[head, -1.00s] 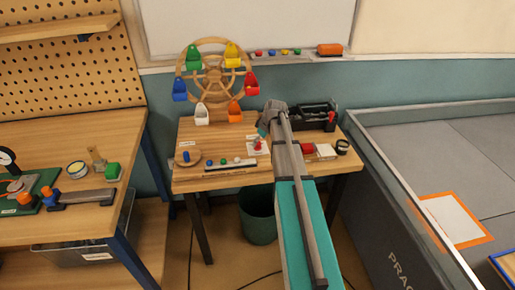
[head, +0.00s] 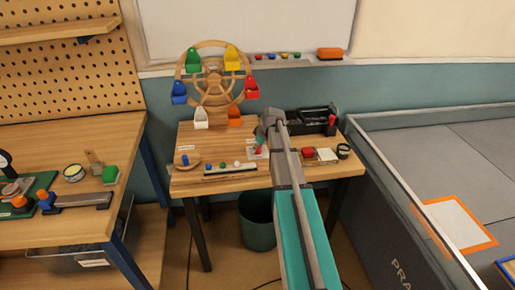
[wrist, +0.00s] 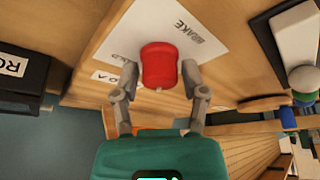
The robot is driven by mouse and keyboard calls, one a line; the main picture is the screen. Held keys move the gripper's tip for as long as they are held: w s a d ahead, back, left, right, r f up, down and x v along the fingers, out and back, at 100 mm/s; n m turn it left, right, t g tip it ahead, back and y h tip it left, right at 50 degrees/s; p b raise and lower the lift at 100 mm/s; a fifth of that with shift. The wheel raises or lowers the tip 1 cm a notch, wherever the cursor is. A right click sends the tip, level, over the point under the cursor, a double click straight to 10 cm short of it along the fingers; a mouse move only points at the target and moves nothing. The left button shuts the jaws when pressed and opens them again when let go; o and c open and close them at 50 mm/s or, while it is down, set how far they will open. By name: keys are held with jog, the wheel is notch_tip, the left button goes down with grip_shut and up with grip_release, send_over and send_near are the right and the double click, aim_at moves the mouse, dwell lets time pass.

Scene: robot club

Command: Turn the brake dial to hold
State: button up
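The brake dial is a red knob (wrist: 159,66) on a white card (wrist: 150,30) marked BRAKE, with more lettering at the card's lower left, partly hidden. In the wrist view my gripper (wrist: 159,70) is open, with one finger on each side of the knob. A narrow gap seems to show at each side; contact is not clear. In the head view the red knob (head: 258,150) sits on the small wooden table (head: 225,182), just below and left of my gripper (head: 264,138), which my arm partly hides.
A wooden wheel (head: 215,75) with coloured buckets stands behind the dial. A bin (head: 257,220) stands below.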

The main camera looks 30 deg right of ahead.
grip_shut()
jog(key=shift+m, duration=0.4)
jog(key=m+h, duration=0.2)
jog(key=m, duration=0.3)
jog(key=shift+m, duration=0.4)
jog(key=m+h, duration=0.1)
jog(key=m, duration=0.2)
jog(key=shift+h, duration=0.4)
jog(key=shift+m+g+h, duration=0.3)
jog(key=shift+m+h, duration=0.4)
jog(key=shift+m, duration=1.5)
